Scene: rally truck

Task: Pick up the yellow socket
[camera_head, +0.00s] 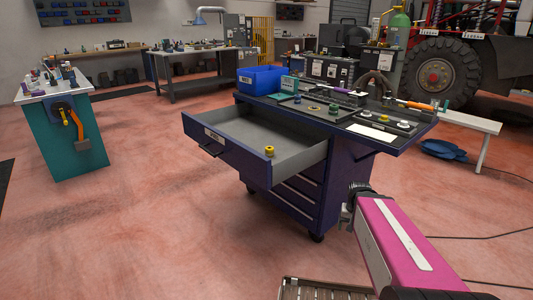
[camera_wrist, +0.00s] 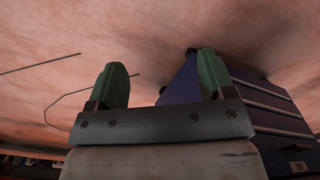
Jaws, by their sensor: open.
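A small yellow socket (camera_head: 269,151) shows in the head view at the near right corner of the open drawer (camera_head: 236,128). I cannot tell whether it rests inside the drawer or on its rim. Another small yellow piece (camera_head: 384,118) sits on the cart's top at the right. My gripper shows in the wrist view (camera_wrist: 162,82) with two green-padded fingers wide apart and nothing between them. In the head view it is at the end of my magenta arm, to the right of and lower than the drawer, clear of the socket. The wrist view shows no socket.
The dark blue tool cart (camera_head: 283,198) stands with its top drawer pulled out. A blue bin (camera_head: 262,78) and several tools lie on top. A teal cabinet (camera_head: 78,137) stands at the left and a white bench (camera_head: 470,124) at the right. Open floor lies left of the cart.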

